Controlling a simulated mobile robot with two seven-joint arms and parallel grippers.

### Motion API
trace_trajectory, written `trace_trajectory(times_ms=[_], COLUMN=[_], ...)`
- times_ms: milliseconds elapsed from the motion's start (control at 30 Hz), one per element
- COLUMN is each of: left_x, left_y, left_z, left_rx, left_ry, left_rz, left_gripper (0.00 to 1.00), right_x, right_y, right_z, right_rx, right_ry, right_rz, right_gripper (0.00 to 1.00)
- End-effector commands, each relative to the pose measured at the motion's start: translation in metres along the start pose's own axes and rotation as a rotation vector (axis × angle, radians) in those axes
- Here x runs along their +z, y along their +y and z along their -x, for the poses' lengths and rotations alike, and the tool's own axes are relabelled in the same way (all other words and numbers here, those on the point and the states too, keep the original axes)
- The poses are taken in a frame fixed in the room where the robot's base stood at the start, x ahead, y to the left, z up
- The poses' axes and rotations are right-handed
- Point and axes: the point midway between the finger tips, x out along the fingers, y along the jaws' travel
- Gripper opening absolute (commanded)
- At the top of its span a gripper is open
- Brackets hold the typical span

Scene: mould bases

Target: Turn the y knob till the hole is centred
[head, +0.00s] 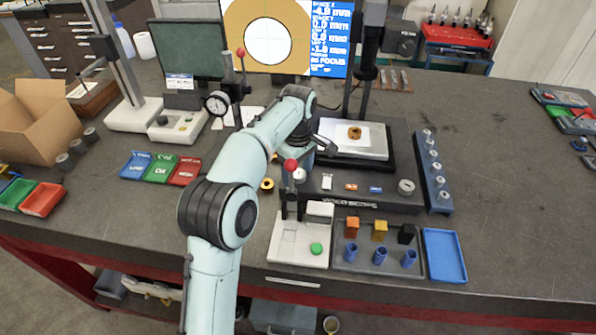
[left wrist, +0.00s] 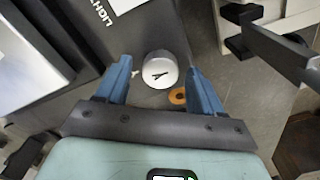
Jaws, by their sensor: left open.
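The y knob (left wrist: 159,70) is a round pale cap marked Y. In the left wrist view it lies between the open fingers of my left gripper (left wrist: 161,85), with clear space on both sides. In the head view the y knob (head: 299,174) is at the left side of the video scope base (head: 370,200). My left gripper (head: 325,147) is above and behind it there, partly hidden by its wrist. The monitor (head: 232,20) shows the hole (head: 267,42) as a white circle in an orange disc, near the picture's middle. My right gripper is out of view.
A brass part (head: 355,132) sits on the scope stage. A second knob (head: 406,187) is at the base's right. A red-balled lever stand (head: 291,165) rises in front; a dial gauge (head: 217,103) stands left.

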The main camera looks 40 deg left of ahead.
Motion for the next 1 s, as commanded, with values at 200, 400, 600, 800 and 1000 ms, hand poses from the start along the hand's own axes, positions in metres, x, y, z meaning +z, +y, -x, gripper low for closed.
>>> trace_trajectory(times_ms=[200,400,600,800,1000], left_x=[0.0,0.0,0.0,0.0,0.0], left_y=[0.0,0.0,0.0,0.001,0.001], left_z=[0.0,0.0,0.002,0.003,0.001], left_rx=[0.0,0.0,-0.002,-0.003,-0.002], left_ry=[0.0,0.0,0.0,-0.002,-0.001], left_rz=[0.0,0.0,-0.059,-0.288,-0.415], left_gripper=[0.67,0.11,0.11,0.11,0.11], right_x=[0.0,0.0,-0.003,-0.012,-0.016], right_y=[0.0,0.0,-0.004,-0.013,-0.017], right_z=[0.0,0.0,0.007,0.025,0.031], right_rx=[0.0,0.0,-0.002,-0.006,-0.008], right_ry=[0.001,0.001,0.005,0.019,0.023], right_rz=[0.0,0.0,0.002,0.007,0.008], right_gripper=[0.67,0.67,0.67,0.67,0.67])
